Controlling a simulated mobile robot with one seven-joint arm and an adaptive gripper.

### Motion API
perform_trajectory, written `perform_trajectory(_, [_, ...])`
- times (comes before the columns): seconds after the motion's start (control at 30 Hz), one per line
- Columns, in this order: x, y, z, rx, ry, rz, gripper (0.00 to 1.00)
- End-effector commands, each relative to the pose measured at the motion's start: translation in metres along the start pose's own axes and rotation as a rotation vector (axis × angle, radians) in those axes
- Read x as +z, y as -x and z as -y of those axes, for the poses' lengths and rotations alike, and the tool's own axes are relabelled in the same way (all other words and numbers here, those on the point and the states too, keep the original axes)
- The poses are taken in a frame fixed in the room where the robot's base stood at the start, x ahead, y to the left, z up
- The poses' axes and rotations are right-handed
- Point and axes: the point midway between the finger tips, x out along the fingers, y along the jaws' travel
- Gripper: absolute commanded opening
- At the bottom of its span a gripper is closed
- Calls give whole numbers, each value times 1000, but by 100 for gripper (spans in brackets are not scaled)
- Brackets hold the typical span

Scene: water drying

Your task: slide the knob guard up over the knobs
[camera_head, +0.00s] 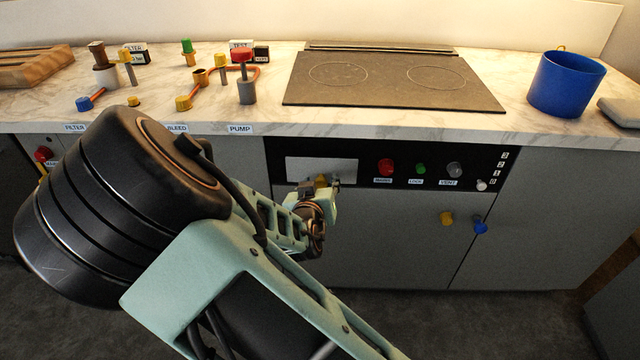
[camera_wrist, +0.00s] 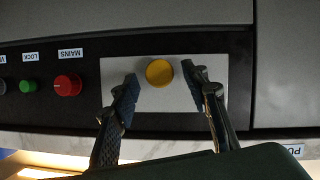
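The knob guard (camera_head: 322,164) appears to be the pale flat plate at the left end of the black control panel. In the wrist view the plate (camera_wrist: 112,75) carries a round yellow knob (camera_wrist: 159,73). My gripper (camera_head: 321,185) is in front of the plate. In the wrist view my gripper (camera_wrist: 160,74) is open, with one fingertip on each side of the yellow knob and gaps between. The red MAINS knob (camera_head: 386,167), green LOCK knob (camera_head: 420,169) and grey VENT knob (camera_head: 454,169) are uncovered, right of the plate in the head view.
A small white knob (camera_head: 482,185) sits beside a numbered scale at the panel's right end. Yellow (camera_head: 447,218) and blue (camera_head: 480,225) knobs are on the cabinet doors below. The cooktop (camera_head: 390,88), blue bucket (camera_head: 566,86) and several valve parts stand on the counter above.

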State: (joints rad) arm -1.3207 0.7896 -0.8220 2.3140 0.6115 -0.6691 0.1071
Motion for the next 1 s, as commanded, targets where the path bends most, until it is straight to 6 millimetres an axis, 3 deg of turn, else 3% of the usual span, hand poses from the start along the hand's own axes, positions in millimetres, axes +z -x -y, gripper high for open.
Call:
perform_trajectory(0.23, [1,2,1,-1,1,2,41])
perform_trajectory(0.37, [0,13,2,-3,0,2,41])
perform_trajectory(0.8, [0,86,2,-5,-1,0,41])
perform_trajectory(1.0, [0,108,2,-2,-4,1,41])
